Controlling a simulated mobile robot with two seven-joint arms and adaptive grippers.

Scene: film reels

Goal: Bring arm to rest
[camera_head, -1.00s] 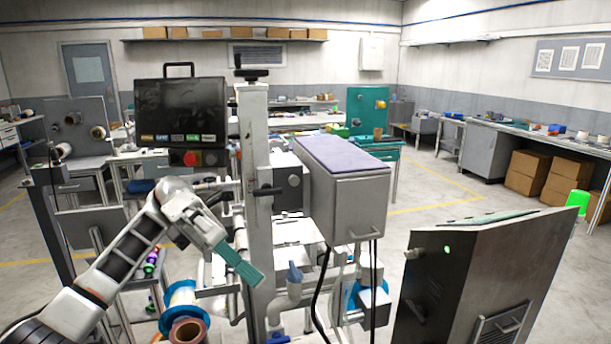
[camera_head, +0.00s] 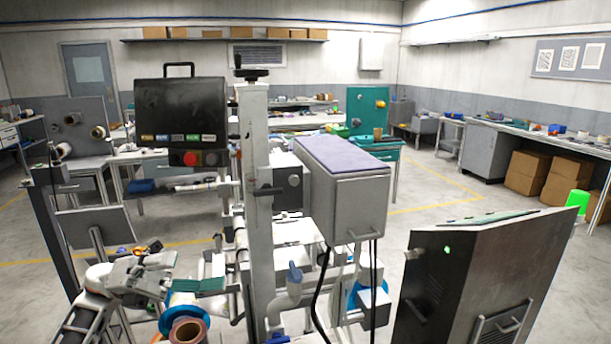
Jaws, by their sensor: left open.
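My left arm comes in low at the left. Its gripper (camera_head: 215,283), with teal finger pads, is low beside the machine's upright post, just above the blue-flanged reel (camera_head: 185,322). The gripper is open, and I see nothing held in it. The reel has a copper-coloured core facing me and sits at the bottom of the view. I cannot tell whether the gripper touches the machine parts near it. My right gripper is not in view.
The machine's white post (camera_head: 256,200) and its grey box (camera_head: 345,190) with a purple top fill the middle. A black control panel (camera_head: 181,112) hangs left of the post. A dark metal cabinet (camera_head: 480,280) stands at the right. Open floor (camera_head: 430,215) lies behind it.

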